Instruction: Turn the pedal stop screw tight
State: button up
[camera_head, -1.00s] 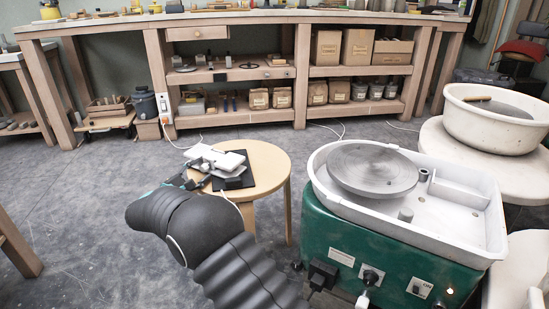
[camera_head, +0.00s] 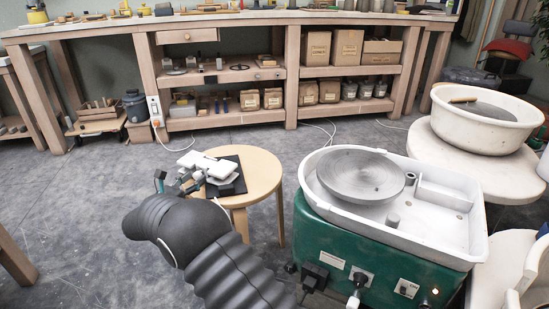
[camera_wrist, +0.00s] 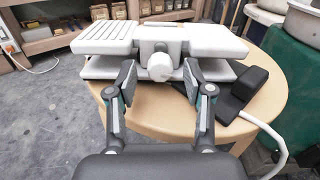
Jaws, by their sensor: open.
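The pedal (camera_wrist: 205,45) is a light grey unit with two tread plates, on the round wooden stool (camera_head: 262,172); it also shows in the head view (camera_head: 208,167). Its stop screw (camera_wrist: 160,67) is a round white knob facing me at the middle of the pedal in the wrist view. My gripper (camera_wrist: 160,76) is open, with one finger on each side of the knob and a visible gap to both. In the head view my gripper (camera_head: 172,182) is at the left edge of the stool, partly hidden by my arm.
The green potter's wheel (camera_head: 372,235) stands right of the stool. Grey floor is free to the left.

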jog(key=n+p, duration=0.5)
jog(key=n, duration=0.1)
jog(key=shift+r+n+p, duration=0.25)
jog(key=shift+n+p, duration=0.05)
jog(key=shift+p, duration=0.1)
jog(key=v, duration=1.4)
jog(key=d+r+m+g, duration=0.3)
jog(key=d+r+m, duration=0.1)
jog(key=d, duration=0.6)
jog(key=d+r+m+g, duration=0.4)
jog(key=d+r+m, duration=0.1)
jog(key=d, duration=0.6)
jog(key=d+r+m+g+h, duration=0.1)
jog(key=d+r+m+g, duration=0.2)
jog(key=d, duration=0.8)
jog(key=shift+s+r+m, duration=0.3)
jog(key=shift+r+m, duration=0.75)
jog(key=shift+m, duration=0.85)
